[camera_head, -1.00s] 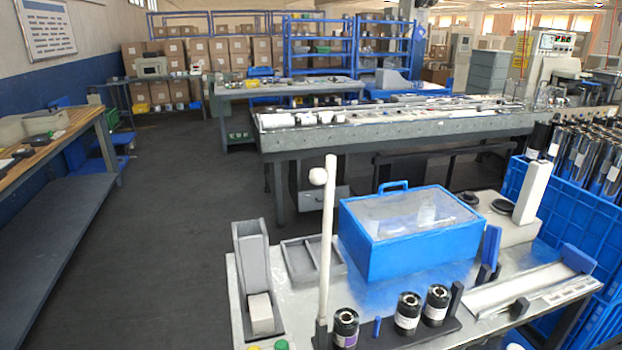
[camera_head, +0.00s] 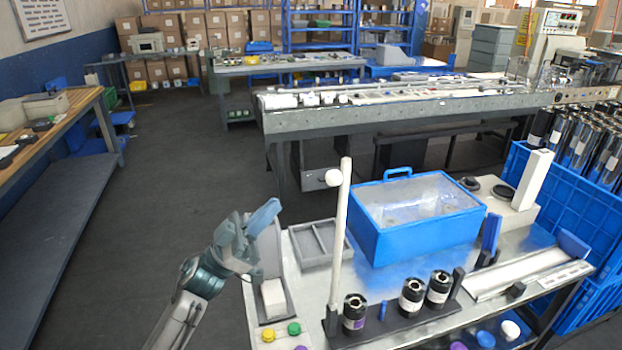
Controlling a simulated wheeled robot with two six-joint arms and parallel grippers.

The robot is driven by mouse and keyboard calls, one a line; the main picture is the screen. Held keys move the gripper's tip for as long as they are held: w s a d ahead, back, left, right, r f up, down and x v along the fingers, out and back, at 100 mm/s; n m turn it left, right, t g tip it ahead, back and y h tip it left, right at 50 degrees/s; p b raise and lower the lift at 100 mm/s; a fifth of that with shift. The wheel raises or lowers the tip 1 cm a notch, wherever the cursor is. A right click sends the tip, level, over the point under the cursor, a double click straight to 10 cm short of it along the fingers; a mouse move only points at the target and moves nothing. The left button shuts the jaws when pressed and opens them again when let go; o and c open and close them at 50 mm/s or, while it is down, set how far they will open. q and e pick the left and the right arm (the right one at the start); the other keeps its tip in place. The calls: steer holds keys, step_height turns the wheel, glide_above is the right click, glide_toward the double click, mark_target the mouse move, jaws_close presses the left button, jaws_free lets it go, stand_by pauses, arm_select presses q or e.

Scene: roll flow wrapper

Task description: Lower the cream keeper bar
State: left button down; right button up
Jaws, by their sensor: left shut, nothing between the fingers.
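The cream keeper bar (camera_head: 341,240) stands nearly upright, leaning slightly right at the top, with a round cream knob (camera_head: 333,178) on its left side near the top. Its foot meets a dark bracket on the rack at the table's front. My left gripper (camera_head: 266,214) is to the left of the bar, a little below the knob's height in the picture and apart from it. It is shut and empty. My right gripper is out of view.
Black rolls (camera_head: 411,297) stand in a dark rack right of the bar's foot. A blue box with a clear lid (camera_head: 416,207) stands behind. A shallow grey tray (camera_head: 318,244) lies left of the bar. Green (camera_head: 294,328) and yellow buttons sit at the front left.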

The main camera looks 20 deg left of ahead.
mark_target(326, 172)
arm_select(q)
steer(key=shift+w+d+r+p, duration=0.65)
steer(key=shift+w+d, duration=0.1)
steer(key=shift+d, duration=0.35)
steer(key=shift+w+d+r+p, duration=0.55)
steer(key=shift+w+d+p, duration=0.2)
steer(key=shift+d, duration=0.35)
steer(key=shift+w+d+r+p, duration=0.6)
steer(key=shift+w+d, duration=0.15)
steer(key=shift+d, duration=0.35)
steer(key=shift+w, duration=0.1)
